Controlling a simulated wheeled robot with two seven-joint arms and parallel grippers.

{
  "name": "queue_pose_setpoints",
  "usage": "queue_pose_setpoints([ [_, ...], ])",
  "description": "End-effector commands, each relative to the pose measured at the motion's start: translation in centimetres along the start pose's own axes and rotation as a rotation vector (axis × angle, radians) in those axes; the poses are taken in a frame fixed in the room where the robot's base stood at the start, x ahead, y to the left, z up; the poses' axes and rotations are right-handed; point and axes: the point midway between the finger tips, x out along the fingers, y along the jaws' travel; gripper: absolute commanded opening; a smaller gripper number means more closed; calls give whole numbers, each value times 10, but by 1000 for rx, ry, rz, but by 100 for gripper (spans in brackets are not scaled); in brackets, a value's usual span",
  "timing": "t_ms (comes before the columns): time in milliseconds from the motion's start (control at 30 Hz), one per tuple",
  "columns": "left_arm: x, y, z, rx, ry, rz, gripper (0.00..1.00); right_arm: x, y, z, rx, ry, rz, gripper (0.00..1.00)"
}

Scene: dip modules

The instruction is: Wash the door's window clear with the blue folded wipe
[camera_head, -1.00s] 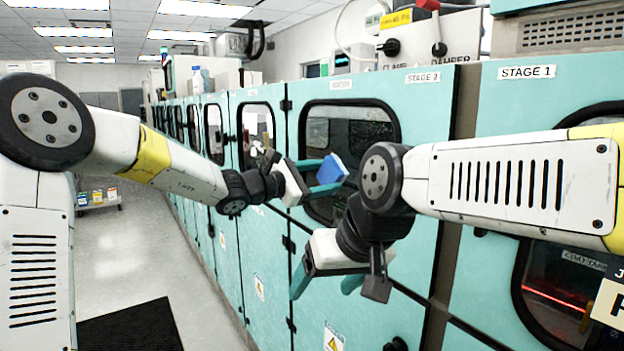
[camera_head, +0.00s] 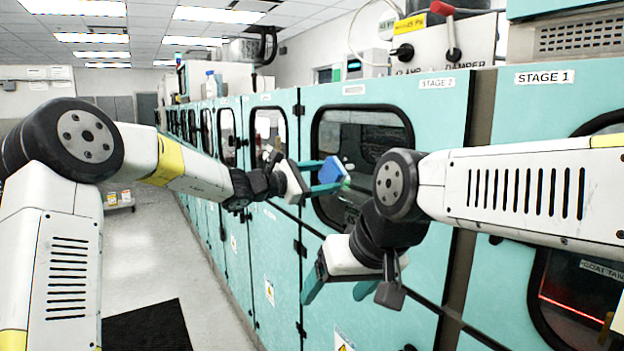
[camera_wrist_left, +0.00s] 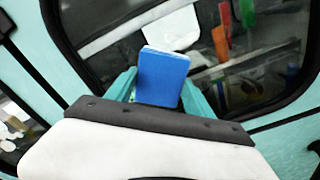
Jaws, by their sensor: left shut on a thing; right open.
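The blue folded wipe (camera_head: 331,170) is held upright between the teal fingers of my left gripper (camera_head: 328,178). It also shows in the left wrist view (camera_wrist_left: 162,76), where the gripper (camera_wrist_left: 165,95) is shut on it. The door's window (camera_head: 362,140) is a dark pane with a black rounded frame in a teal door labelled STAGE 2. The wipe is in front of the window's left part; I cannot tell whether it touches the glass. Part of the window is hidden behind my right arm. My right gripper (camera_head: 335,290) is open and empty, lower, in front of the same door.
A row of teal cabinet doors (camera_head: 232,215) runs back along the left. The STAGE 1 door (camera_head: 545,120) stands at the right. A red-handled lever (camera_head: 446,25) is on top. The aisle floor (camera_head: 150,250) is clear, with a black mat (camera_head: 150,330) in front.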

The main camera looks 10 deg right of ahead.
Motion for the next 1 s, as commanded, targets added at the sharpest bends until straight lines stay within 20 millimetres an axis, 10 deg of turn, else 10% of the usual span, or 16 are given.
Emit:
queue_pose_setpoints([
  [367,0,16,25,3,-7,0,28,0,0,0,0,0,0,75],
  [1000,-3,-15,46,1,-5,-1,28,0,0,0,0,0,0,75],
])
